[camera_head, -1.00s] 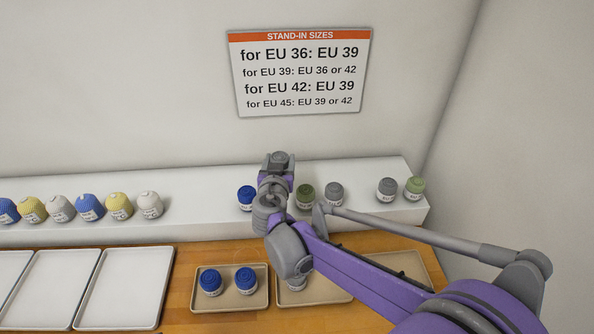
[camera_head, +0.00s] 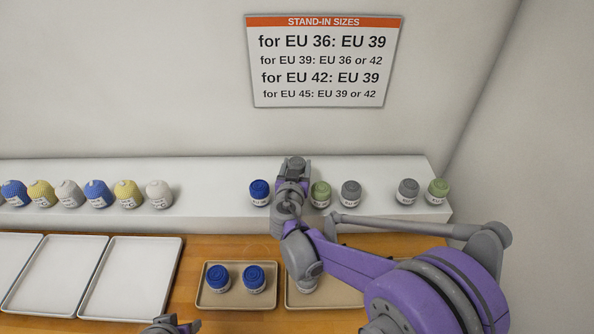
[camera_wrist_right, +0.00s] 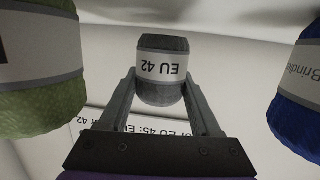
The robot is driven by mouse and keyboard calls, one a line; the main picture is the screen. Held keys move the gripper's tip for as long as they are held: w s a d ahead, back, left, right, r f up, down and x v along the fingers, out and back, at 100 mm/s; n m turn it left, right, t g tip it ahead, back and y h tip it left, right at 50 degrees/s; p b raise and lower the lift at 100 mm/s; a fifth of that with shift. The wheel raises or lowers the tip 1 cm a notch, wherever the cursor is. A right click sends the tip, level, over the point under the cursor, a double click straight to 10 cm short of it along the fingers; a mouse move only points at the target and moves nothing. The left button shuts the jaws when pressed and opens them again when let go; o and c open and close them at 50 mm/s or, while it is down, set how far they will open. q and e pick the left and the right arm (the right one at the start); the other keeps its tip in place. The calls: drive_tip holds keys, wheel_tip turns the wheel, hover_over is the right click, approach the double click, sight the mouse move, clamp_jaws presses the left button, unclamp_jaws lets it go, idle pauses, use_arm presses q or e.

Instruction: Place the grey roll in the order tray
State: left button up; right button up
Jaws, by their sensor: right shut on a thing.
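My right gripper (camera_wrist_right: 160,92) is shut on a grey roll (camera_wrist_right: 163,85) with a white "EU 42" label, seen upside down in the right wrist view. In the head view my right gripper (camera_head: 293,168) is over the white shelf, between a blue roll (camera_head: 259,192) and a green roll (camera_head: 320,192); the arm hides most of the held roll. I cannot tell which is the order tray. My left gripper (camera_head: 172,325) barely shows at the bottom edge.
More grey rolls (camera_head: 350,193) and another green roll (camera_head: 438,190) stand on the shelf (camera_head: 215,190). Several knitted caps (camera_head: 97,194) line its left part. Empty white trays (camera_head: 130,280) lie at left. A sizes sign (camera_head: 323,62) hangs on the wall.

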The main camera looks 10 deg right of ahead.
drive_tip(key=shift+s+f, duration=0.1)
drive_tip(key=shift+f, duration=0.55)
drive_tip(key=shift+f, duration=0.15)
drive_tip(key=o, duration=1)
drive_tip(key=shift+o, duration=0.4)
